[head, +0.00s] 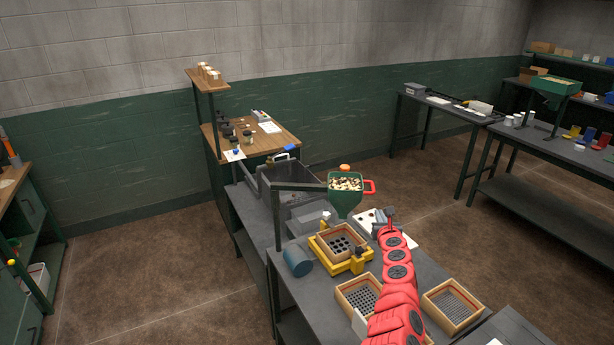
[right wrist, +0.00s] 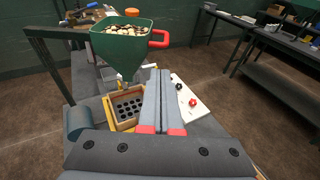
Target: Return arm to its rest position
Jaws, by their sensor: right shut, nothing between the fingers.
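My right arm is red and reaches out over the dark table in the head view. Its gripper (head: 389,222) is beside the green hopper, to its right. In the right wrist view my right gripper (right wrist: 161,75) has its two long grey fingers together, with nothing between them. The green hopper (right wrist: 122,50) has a red handle and is full of dark and pale pieces. It also shows in the head view (head: 345,197). Under it a wooden box with a holed plate (head: 341,240) sits in a yellow frame. My left gripper is not in view.
Two wooden sieve boxes (head: 453,303) flank my arm on the table. A blue-grey cylinder (head: 297,260) lies left of the yellow frame. A white board (right wrist: 193,100) with red and black knobs lies right of the fingers. Other benches stand at the back right; floor is open between.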

